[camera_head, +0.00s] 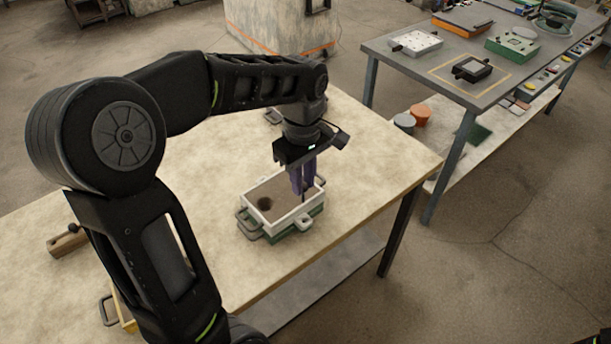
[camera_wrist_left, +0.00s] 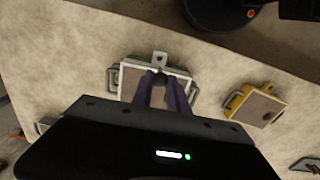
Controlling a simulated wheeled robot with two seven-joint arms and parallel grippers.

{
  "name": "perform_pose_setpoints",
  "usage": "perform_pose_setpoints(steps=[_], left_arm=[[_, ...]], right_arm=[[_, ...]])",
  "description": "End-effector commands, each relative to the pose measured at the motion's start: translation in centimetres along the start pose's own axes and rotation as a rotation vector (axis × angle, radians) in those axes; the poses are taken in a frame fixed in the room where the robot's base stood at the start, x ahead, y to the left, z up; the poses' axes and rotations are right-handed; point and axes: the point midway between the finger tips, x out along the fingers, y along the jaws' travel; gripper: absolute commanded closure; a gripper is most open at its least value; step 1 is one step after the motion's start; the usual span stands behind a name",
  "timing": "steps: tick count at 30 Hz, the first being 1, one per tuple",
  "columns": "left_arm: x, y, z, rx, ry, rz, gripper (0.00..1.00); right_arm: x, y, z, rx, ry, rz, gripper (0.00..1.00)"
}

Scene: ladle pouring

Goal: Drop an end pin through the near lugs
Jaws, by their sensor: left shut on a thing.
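A moulding box with a white upper frame (camera_head: 262,187) on a green lower frame (camera_head: 298,226) stands on the near table, filled with brown sand with a dark round hole. Grey handles and lugs stick out from its sides. In the left wrist view the box (camera_wrist_left: 124,88) has a pale lug with a hole (camera_wrist_left: 160,58) at its top side. My left gripper (camera_head: 304,188), with purple fingers, points down over the box's right part. It is shut on a thin dark pin (camera_head: 303,199), mostly hidden by the fingers. I cannot tell whether the pin touches a lug.
A yellow frame with sand (camera_wrist_left: 257,108) lies beside the box in the left wrist view. A wooden block (camera_head: 68,241) lies at the table's left. A grey table (camera_head: 390,60) with several tools and boxes stands behind. The near table's right part (camera_head: 385,165) is clear.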

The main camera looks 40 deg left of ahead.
Motion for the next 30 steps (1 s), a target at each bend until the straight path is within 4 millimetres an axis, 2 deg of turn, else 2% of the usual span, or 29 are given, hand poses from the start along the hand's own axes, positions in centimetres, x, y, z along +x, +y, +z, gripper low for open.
perform_pose_setpoints(steps=[14,30], left_arm=[[0.3,0.0,0.0,0.007,0.000,0.000,1.00],[4.8,0.0,0.0,0.006,-0.001,-0.001,1.00]], right_arm=[[0.3,0.1,-0.1,0.000,0.001,0.000,0.68],[3.4,1.1,-0.3,-0.005,0.008,-0.007,0.68]])
